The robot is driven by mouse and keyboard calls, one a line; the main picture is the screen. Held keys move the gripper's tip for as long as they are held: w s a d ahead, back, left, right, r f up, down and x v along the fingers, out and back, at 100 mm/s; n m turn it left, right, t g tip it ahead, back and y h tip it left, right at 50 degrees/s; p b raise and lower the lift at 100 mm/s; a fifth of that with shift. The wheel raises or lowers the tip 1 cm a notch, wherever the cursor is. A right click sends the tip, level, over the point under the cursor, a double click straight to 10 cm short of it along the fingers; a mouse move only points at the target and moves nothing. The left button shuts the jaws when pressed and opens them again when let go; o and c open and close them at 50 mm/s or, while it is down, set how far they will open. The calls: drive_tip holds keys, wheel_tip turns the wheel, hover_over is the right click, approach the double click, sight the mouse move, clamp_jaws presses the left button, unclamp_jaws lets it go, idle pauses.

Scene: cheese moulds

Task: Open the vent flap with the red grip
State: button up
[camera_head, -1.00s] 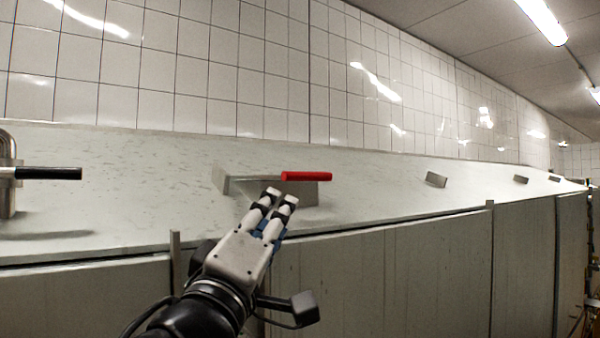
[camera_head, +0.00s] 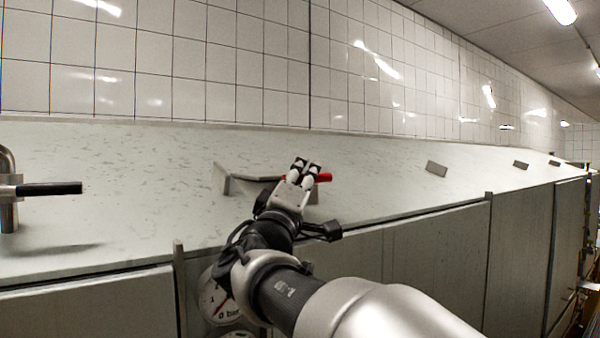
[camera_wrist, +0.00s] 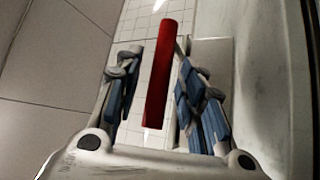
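The red grip (camera_head: 324,177) is a short bar on a metal lever standing out from the sloping pale hood. Its middle is hidden behind my gripper in the head view. The vent flap's metal edge (camera_head: 221,179) shows left of the grip; how far the flap stands open I cannot tell. My gripper (camera_head: 306,163) is at the grip. In the wrist view the red grip (camera_wrist: 160,75) stands lengthwise between the fingers (camera_wrist: 157,92), with a gap on the left and little room on the right. The fingers are apart and not closed on it.
A black-handled lever (camera_head: 48,188) on a metal pipe is at the far left. Small metal plates (camera_head: 436,169) stand along the hood to the right. A pressure gauge (camera_head: 212,299) sits below the hood edge, partly behind my arm. A tiled wall rises behind.

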drive_tip(key=shift+c, duration=0.2)
clamp_jaws()
idle(0.4)
drive_tip(key=shift+r, duration=0.1)
